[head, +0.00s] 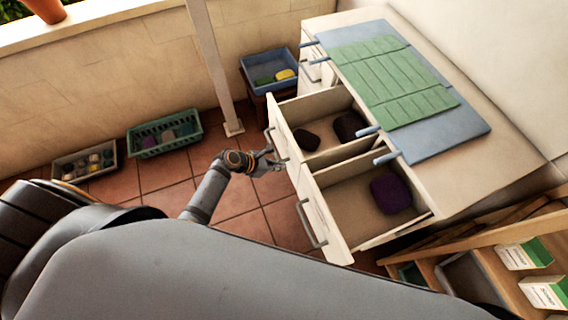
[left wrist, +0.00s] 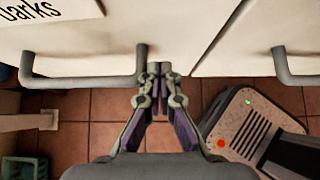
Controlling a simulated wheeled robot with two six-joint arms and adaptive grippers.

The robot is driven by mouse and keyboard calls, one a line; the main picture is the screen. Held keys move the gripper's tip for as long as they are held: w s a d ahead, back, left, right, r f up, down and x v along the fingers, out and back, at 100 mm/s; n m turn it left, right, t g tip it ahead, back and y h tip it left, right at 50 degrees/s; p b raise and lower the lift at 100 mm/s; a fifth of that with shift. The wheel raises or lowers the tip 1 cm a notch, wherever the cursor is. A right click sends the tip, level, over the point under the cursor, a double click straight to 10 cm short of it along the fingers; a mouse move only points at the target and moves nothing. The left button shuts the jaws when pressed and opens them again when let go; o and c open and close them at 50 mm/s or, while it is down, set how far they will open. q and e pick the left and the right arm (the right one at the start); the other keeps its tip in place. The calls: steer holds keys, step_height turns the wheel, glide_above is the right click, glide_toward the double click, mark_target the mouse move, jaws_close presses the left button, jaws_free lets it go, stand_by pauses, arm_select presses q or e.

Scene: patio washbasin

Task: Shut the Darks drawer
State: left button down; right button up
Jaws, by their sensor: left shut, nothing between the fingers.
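The Darks drawer (head: 315,105) is pulled open in the head view, with two dark bundles (head: 348,126) inside. Its white front (left wrist: 110,30) fills the upper left of the left wrist view, with part of the "Darks" label (left wrist: 45,10) and a grey bar handle (left wrist: 85,80). My left gripper (head: 272,161) is shut and empty. In the left wrist view its fingertips (left wrist: 160,68) are at the drawer front, just right of the handle's right end; I cannot tell whether they touch it. My right gripper is not in view.
A nearer drawer (head: 318,215) is also open, holding a purple bundle (head: 390,192). Its handle (left wrist: 292,75) shows in the left wrist view. A green basket (head: 165,133), a grey crate (head: 85,162) and a post (head: 212,65) stand beyond my gripper. A wooden shelf (head: 480,240) is at the right.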

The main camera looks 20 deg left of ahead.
arm_select(q)
steer(key=shift+w+d, duration=0.55)
steer(key=shift+d, duration=0.25)
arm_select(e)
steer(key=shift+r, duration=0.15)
